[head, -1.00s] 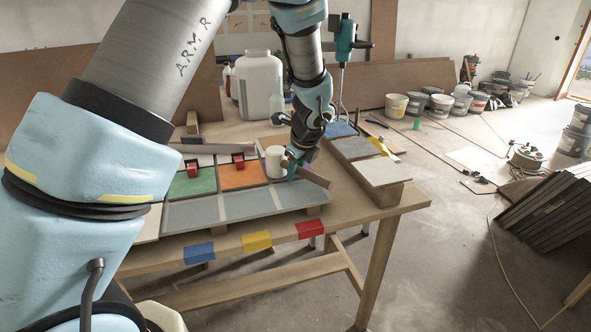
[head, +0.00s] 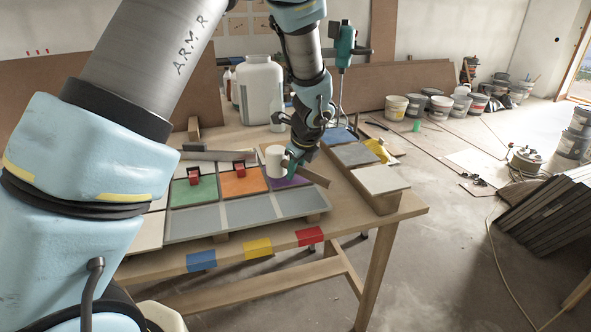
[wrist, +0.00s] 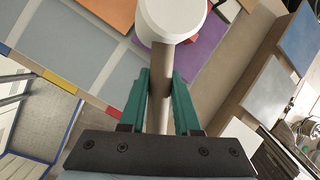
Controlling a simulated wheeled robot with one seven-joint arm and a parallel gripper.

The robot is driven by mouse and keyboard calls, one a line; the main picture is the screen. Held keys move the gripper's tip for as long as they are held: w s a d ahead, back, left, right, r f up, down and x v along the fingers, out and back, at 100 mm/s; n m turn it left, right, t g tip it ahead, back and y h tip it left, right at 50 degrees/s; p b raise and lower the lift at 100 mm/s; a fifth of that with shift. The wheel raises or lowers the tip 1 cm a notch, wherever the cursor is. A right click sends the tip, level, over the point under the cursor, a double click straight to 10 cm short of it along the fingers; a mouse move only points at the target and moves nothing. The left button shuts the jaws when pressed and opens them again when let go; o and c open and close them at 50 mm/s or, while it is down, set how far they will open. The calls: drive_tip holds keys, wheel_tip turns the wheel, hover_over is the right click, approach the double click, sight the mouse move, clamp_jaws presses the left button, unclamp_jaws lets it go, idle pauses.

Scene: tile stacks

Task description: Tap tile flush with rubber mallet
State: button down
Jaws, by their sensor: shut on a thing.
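My gripper (head: 296,160) is shut on the wooden handle (wrist: 160,85) of the mallet. The mallet's white head (head: 274,161) points left and hangs over the tile panel; it fills the top of the wrist view (wrist: 172,18). The purple tile (head: 291,182) lies beneath the mallet, partly hidden by it; it also shows in the wrist view (wrist: 211,38). The head appears above the tile, but the exact gap is unclear. An orange tile (head: 242,183) and a green tile (head: 194,193) lie to the left.
Grey tiles (head: 235,212) form the panel's front row. A wooden beam bearing pale and grey tiles (head: 380,180) stands to the right. A white jug (head: 260,90) and a bottle stand behind. Red clips (head: 194,175) sit by the green and orange tiles.

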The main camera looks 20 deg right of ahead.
drive_tip(key=shift+f+b, duration=1.05)
drive_tip(key=shift+f, duration=0.35)
drive_tip(key=shift+r+p, duration=1.3)
drive_tip(key=shift+r, duration=0.05)
drive_tip(key=shift+f+b, duration=1.25)
drive_tip(key=shift+f, duration=0.35)
drive_tip(key=shift+r, duration=0.2)
drive_tip(key=shift+f, duration=0.1)
drive_tip(key=shift+r+p, duration=1.45)
drive_tip(key=shift+r, duration=0.05)
